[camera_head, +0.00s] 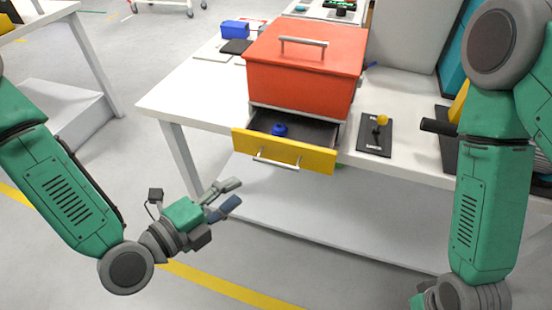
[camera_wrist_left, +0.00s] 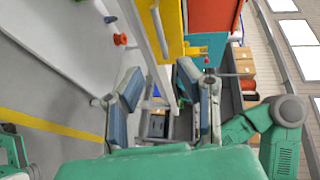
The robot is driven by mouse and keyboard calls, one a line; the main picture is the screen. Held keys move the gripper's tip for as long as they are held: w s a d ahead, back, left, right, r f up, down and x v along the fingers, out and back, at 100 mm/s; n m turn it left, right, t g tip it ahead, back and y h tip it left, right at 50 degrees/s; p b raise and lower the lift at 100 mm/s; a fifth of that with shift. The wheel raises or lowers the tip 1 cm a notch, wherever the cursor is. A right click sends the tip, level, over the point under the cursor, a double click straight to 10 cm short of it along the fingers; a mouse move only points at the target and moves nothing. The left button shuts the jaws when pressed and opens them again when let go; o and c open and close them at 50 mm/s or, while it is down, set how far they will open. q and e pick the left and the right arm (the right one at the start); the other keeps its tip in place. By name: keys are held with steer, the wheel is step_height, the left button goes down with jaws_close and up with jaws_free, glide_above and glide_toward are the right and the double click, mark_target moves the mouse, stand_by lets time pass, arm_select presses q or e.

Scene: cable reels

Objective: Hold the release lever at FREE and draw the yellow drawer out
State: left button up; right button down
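The yellow drawer (camera_head: 308,158) is partly out of the red cabinet (camera_head: 303,77), and a blue object (camera_head: 280,129) lies inside it. A silver bar handle (camera_head: 276,163) is on its front. The release lever (camera_head: 382,121), with a yellow knob, stands on a black plate (camera_head: 374,147) right of the cabinet; the plate's lettering is too small to read. My left gripper (camera_head: 234,197) is open and empty, apart from the handle, in front of and below the drawer. Its spread fingers also show in the left wrist view (camera_wrist_left: 163,100). My right gripper's fingers are out of frame; no hand is on the lever.
The white table (camera_head: 190,95) carries the cabinet, a blue box (camera_head: 235,29) and a black item (camera_head: 236,46) at the back left. A black cylindrical part (camera_head: 438,126) sits right of the lever. Floor in front of the table is clear around my left gripper.

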mark_target(276, 165)
arm_select(q)
steer(key=x, duration=1.3)
steer(key=shift+w+d+b, duration=0.1)
steer(key=shift+b, duration=0.25)
jaws_close()
